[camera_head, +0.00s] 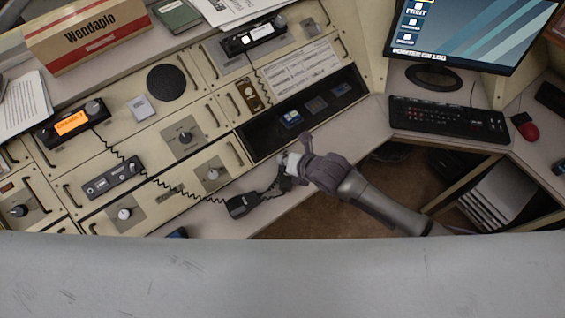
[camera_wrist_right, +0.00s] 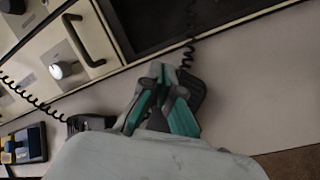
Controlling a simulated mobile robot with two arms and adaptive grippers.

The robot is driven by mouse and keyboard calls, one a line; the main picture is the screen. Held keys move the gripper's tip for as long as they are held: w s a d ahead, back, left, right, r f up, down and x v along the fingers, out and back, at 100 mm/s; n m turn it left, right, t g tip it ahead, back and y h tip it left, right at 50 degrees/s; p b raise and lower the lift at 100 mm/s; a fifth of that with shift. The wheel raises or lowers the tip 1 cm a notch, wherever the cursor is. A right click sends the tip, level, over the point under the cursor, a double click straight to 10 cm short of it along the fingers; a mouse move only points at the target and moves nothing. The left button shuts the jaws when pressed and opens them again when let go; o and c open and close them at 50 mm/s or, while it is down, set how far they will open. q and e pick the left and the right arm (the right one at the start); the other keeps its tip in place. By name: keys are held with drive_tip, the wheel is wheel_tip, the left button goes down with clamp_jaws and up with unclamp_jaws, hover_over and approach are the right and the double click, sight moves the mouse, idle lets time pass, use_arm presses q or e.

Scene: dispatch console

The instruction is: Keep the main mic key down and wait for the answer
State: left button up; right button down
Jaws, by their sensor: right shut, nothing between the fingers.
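A black hand mic (camera_head: 243,205) lies on the desk ledge, its coiled cord running to the radio with the orange display (camera_head: 70,122). It also shows in the right wrist view (camera_wrist_right: 88,123). A second dark mic (camera_wrist_right: 193,88) with a coiled cord lies right at my right gripper, partly hidden by the fingers. My right gripper (camera_head: 285,172) is shut with nothing between its fingers; its tips (camera_wrist_right: 160,78) are over or against this second mic. Contact and the mic key cannot be made out. My left gripper is not in view.
A second radio (camera_head: 252,37) is at the top of the console. A dark recessed tray (camera_head: 275,135) lies just beyond the gripper. A keyboard (camera_head: 448,119), a red mouse (camera_head: 524,126) and a monitor (camera_head: 470,30) are at right. Knobs and handles cover the panels.

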drive_tip(key=shift+f, duration=0.45)
idle(1.7)
drive_tip(key=shift+r, duration=0.15)
idle(1.1)
drive_tip(key=shift+r+p, duration=0.7)
drive_tip(key=shift+r, duration=0.05)
wheel_tip(320, 180, up, 5)
drive_tip(key=p, duration=0.5)
drive_tip(key=shift+r, duration=0.1)
